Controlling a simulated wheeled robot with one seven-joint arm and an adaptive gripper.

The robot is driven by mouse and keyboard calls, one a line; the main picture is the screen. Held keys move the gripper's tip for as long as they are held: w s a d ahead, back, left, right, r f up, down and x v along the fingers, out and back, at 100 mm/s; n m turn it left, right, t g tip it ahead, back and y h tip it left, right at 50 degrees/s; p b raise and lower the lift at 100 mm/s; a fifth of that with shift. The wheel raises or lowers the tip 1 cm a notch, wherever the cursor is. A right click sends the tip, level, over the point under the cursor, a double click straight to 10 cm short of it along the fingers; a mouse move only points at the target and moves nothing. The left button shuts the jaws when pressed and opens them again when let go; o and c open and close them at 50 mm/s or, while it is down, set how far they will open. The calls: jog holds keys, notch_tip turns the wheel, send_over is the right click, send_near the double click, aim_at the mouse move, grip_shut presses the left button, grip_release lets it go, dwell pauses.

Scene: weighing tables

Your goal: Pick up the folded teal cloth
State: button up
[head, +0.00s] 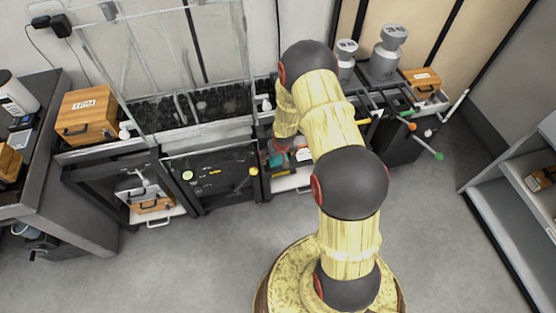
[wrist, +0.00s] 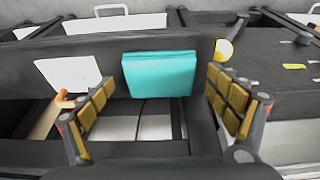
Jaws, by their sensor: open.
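The folded teal cloth (wrist: 160,75) lies on a dark surface in the upper middle of the wrist view. In the head view only a small teal patch of it (head: 276,160) shows beside my arm. My gripper (wrist: 158,105) is open, with its yellow-padded fingers to the left and right of the cloth and nothing between them. The fingertips appear apart from the cloth. In the head view my gripper is mostly hidden behind my arm.
A white panel (wrist: 70,74) lies left of the cloth, and a yellow-and-white round knob (wrist: 223,50) stands to its right. Wooden boxes (head: 87,115) and metal canisters (head: 385,60) stand on the tables. The grey floor (head: 190,265) in front is clear.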

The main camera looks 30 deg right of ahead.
aim_at(278, 158)
jog(key=shift+c, duration=0.7)
jog(key=c, duration=0.8)
jog(key=shift+c, duration=0.4)
jog(key=shift+r, duration=0.1)
jog(key=shift+r+p, duration=0.3)
jog(key=shift+r, duration=0.15)
notch_tip(278, 158, up, 3)
jog(key=shift+f+p, duration=0.15)
jog(key=shift+p, duration=0.65)
jog(key=s+a+r, duration=0.6)
jog(key=s+r, duration=0.3)
jog(key=s, duration=0.3)
jog(key=shift+s+a+r, duration=0.15)
jog(key=shift+s+a, duration=0.05)
jog(key=shift+a, duration=0.1)
